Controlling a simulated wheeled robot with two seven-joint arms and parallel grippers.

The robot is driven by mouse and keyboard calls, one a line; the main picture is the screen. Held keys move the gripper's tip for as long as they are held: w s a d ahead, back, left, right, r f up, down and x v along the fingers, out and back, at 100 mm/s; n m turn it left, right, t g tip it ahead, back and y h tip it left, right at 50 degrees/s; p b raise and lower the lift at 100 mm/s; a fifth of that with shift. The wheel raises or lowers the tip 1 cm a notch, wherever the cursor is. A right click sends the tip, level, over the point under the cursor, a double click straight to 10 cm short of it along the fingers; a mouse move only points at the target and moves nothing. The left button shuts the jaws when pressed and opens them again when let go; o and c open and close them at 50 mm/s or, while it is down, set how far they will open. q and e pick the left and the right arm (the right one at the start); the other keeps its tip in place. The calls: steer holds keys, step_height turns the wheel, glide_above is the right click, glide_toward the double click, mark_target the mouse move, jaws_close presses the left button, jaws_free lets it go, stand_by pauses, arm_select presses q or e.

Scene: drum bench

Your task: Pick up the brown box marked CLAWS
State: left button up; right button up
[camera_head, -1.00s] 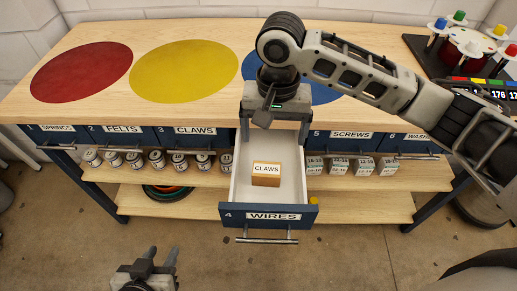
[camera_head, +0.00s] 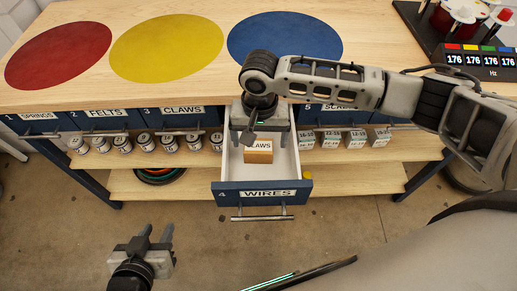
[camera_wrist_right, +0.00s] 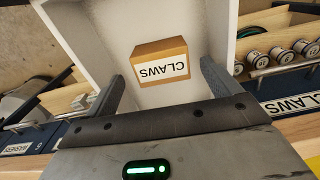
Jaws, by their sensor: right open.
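The brown box marked CLAWS (camera_head: 259,153) lies in the open drawer 4, labelled WIRES (camera_head: 262,193). In the right wrist view the box (camera_wrist_right: 160,58) sits on the white drawer floor, ahead of and between my fingers. My right gripper (camera_head: 261,140) is above the drawer's back part, pointing down, and partly hides the box's upper edge. In the wrist view the right gripper (camera_wrist_right: 163,90) is open and empty, with both fingers apart from the box. My left gripper (camera_head: 152,236) is low in front of the bench, its two fingers apart, with nothing between them.
The bench top (camera_head: 210,85) has red, yellow and blue discs. Shut drawers line its front, one labelled CLAWS (camera_head: 181,111). Several jars (camera_head: 146,143) and several white-labelled boxes (camera_head: 330,139) stand on the shelf below. A display (camera_head: 480,60) stands at the back right.

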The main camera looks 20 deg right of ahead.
mark_target(259, 146)
step_height(259, 146, down, 4)
steer(key=shift+a+r, duration=0.1)
steer(key=shift+r, duration=0.15)
steer(key=shift+c, duration=0.3)
steer(key=c, duration=1)
steer(key=shift+r, duration=0.15)
steer(key=shift+c, duration=0.2)
